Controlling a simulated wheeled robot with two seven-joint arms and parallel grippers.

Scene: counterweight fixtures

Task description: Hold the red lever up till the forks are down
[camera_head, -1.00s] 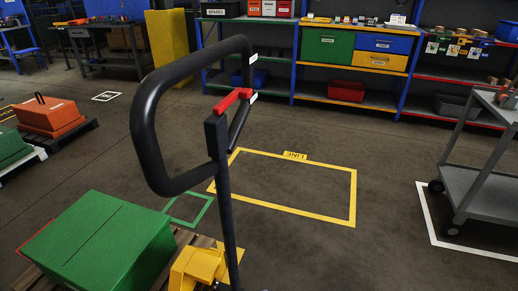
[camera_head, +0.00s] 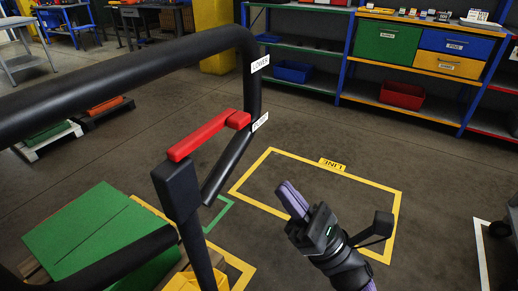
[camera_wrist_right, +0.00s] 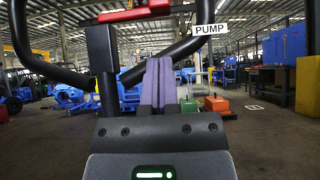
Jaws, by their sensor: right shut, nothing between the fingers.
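The red lever (camera_head: 208,137) sits on the black tow handle (camera_head: 120,78), at the top of its post, slanting up to the right toward the loop's right side. It also shows at the top of the right wrist view (camera_wrist_right: 135,14). My right gripper (camera_head: 287,190) is shut and empty, to the right of the lever and lower in the picture, apart from it. Its purple fingers (camera_wrist_right: 158,62) point toward the handle. The yellow truck body (camera_head: 190,283) shows at the bottom edge. The forks are hidden, so their height cannot be told. My left gripper is out of view.
A green box (camera_head: 95,235) stands on a wooden pallet at lower left. White labels sit on the loop's right side: LOWER (camera_head: 260,63) above and PUMP (camera_wrist_right: 211,29) below. A yellow floor outline (camera_head: 385,188) lies empty beyond. Shelves (camera_head: 395,104) stand behind.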

